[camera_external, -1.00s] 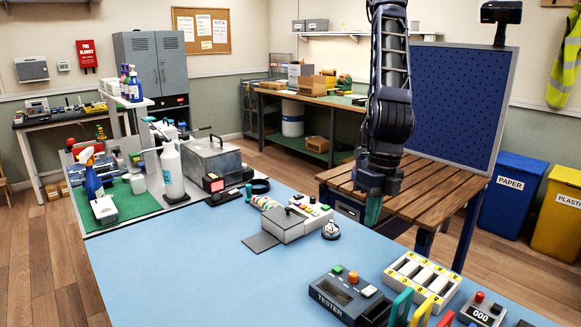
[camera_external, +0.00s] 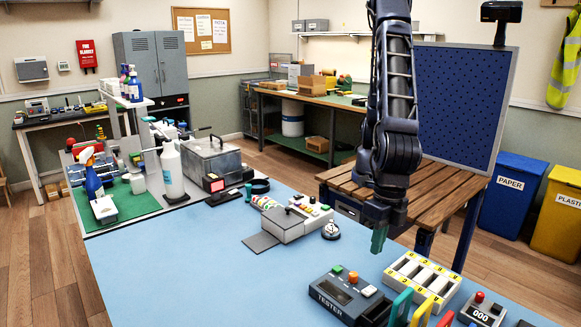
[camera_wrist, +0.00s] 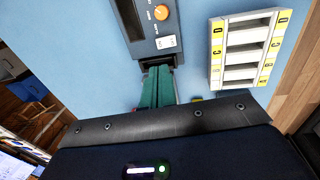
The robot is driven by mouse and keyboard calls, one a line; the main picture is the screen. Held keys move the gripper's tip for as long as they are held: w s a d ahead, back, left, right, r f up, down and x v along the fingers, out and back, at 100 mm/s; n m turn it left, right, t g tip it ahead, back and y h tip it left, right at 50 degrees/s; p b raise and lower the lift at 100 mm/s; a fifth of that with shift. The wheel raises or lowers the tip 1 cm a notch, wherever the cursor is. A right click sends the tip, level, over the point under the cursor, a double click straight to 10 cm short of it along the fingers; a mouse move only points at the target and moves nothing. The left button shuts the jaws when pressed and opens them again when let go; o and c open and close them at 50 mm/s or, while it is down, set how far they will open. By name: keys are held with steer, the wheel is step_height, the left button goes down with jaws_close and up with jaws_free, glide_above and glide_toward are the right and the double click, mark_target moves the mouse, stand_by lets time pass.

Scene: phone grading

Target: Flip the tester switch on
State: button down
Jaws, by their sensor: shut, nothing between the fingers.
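The tester (camera_external: 328,288), a dark grey box lettered TESTER, lies on the blue table in the external view. It has a green button (camera_external: 337,268), an orange knob (camera_external: 353,277) and a small white part (camera_external: 369,291) that looks like the switch. In the wrist view the tester (camera_wrist: 137,28) is at the top, with the knob (camera_wrist: 161,12) and the white part (camera_wrist: 166,43); its position cannot be told. My gripper (camera_external: 377,250) is shut and empty, green fingers pointing down above the table, behind the tester. The fingers also show in the wrist view (camera_wrist: 158,72).
A white tray with yellow labelled edges (camera_external: 422,278) stands right of the tester; it also shows in the wrist view (camera_wrist: 217,50). Green and yellow upright pieces (camera_external: 401,306) stand in front of it. A bell (camera_external: 331,230) sits behind the tester. The blue table at left is clear.

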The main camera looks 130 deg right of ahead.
mark_target(367, 291)
steer(key=f, duration=0.3)
steer(key=w+f, duration=0.1)
steer(key=f, duration=0.6)
steer(key=shift+w+f, duration=0.3)
steer(key=shift+f, duration=0.05)
steer(key=shift+w+f, duration=0.1)
steer(key=shift+f, duration=0.15)
steer(key=shift+s+g, duration=0.2)
steer(key=shift+g, duration=0.1)
steer(key=shift+s, duration=0.7)
steer(key=shift+r, duration=0.3)
